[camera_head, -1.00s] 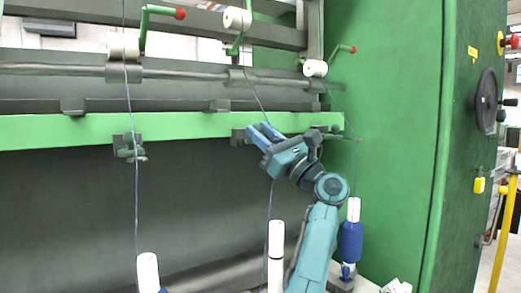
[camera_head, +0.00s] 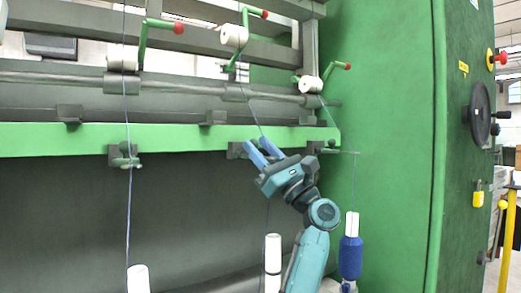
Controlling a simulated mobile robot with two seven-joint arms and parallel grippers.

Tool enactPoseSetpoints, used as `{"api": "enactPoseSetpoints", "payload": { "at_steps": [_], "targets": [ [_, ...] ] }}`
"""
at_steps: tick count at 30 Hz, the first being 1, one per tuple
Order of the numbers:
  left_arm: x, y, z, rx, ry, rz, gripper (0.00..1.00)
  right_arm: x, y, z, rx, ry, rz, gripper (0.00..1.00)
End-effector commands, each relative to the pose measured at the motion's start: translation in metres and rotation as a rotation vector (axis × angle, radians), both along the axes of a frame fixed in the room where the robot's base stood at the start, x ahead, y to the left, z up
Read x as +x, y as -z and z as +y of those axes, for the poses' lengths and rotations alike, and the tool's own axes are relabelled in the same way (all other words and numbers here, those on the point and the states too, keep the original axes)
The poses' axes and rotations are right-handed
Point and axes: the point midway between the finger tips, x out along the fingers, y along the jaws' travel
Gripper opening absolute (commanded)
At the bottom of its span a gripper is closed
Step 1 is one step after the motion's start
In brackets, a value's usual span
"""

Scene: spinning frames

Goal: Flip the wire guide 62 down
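Wire guides are mounted along the green rail (camera_head: 60,139). The left wire guide (camera_head: 125,158) hangs below the rail with a thread passing it. The right wire guide (camera_head: 328,148) has a thin arm reaching right. No numbers are readable, so I cannot tell which is 62.
Green levers with red knobs (camera_head: 178,28) and white rollers (camera_head: 233,36) stand above. White bobbins (camera_head: 272,255) and a blue-wound bobbin (camera_head: 350,258) stand below. A green cabinet wall (camera_head: 390,130) closes off the right side.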

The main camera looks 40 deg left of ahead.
Motion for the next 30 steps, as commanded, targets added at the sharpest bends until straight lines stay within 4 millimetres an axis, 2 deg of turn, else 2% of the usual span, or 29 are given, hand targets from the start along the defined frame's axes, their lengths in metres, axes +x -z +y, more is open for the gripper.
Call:
{"api": "enactPoseSetpoints", "payload": {
  "at_steps": [3, 14, 30],
  "targets": [
    [0.001, 0.006, 0.003, -0.011, -0.001, 0.005, 0.45, 0.000, 0.001, 0.000, 0.000, 0.000, 0.001, 0.36],
    [0.001, 0.009, -0.004, -0.009, -0.001, 0.002, 0.45, 0.000, 0.000, 0.000, -0.001, 0.000, 0.000, 0.36],
    [0.008, 0.079, -0.083, -0.009, -0.001, 0.004, 0.45, 0.001, 0.001, -0.002, -0.013, 0.007, 0.017, 0.36]
  ]
}}
